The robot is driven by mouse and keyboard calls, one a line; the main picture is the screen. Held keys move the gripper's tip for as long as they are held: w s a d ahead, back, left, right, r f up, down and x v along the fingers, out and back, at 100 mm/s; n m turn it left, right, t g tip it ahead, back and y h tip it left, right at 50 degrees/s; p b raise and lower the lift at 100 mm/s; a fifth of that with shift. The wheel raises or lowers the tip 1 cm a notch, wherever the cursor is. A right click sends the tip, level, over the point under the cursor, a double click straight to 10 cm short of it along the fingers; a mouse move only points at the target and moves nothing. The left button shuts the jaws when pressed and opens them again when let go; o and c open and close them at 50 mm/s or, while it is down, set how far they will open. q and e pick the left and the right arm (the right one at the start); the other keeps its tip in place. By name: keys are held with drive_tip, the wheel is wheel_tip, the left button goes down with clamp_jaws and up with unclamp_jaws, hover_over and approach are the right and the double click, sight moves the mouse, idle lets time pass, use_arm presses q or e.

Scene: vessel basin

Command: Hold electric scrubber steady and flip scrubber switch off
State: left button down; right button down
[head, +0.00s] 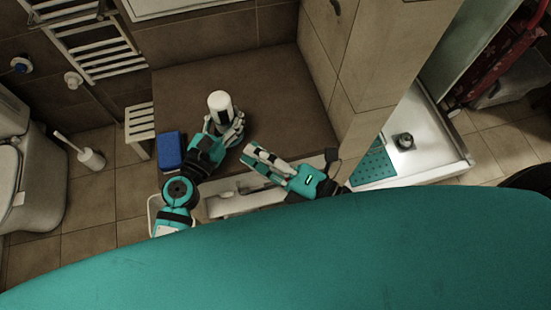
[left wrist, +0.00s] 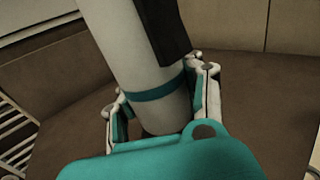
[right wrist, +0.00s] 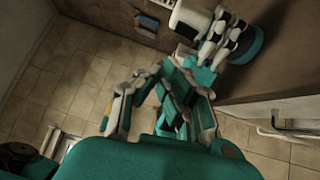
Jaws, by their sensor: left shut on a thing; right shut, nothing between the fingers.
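The electric scrubber (head: 219,101) is a white cylinder with a dark part, held over a brown slab in the head view. In the left wrist view the scrubber (left wrist: 125,50) shows a teal band and a dark block on its side. My left gripper (head: 232,128) is shut around its white body, with a finger on each side. My right gripper (head: 250,153) is shut and empty, below and right of the scrubber and apart from it. In the right wrist view the scrubber (right wrist: 188,18) and my left gripper are at the top. I cannot make out the switch's position.
A blue box (head: 171,151) and a white slatted stool (head: 140,124) stand left of my left arm. A tiled pillar (head: 368,60) rises to the right, with a white shower tray (head: 425,125) beyond it. The brown slab (head: 270,80) is clear behind the scrubber.

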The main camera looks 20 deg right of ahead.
drive_tip(key=shift+r+v, duration=0.15)
drive_tip(key=shift+v, duration=0.95)
drive_tip(key=shift+r+v, duration=0.15)
drive_tip(key=shift+v, duration=0.95)
use_arm(q)
drive_tip(key=c, duration=0.7)
unclamp_jaws()
use_arm(e)
drive_tip(key=shift+w, duration=0.1)
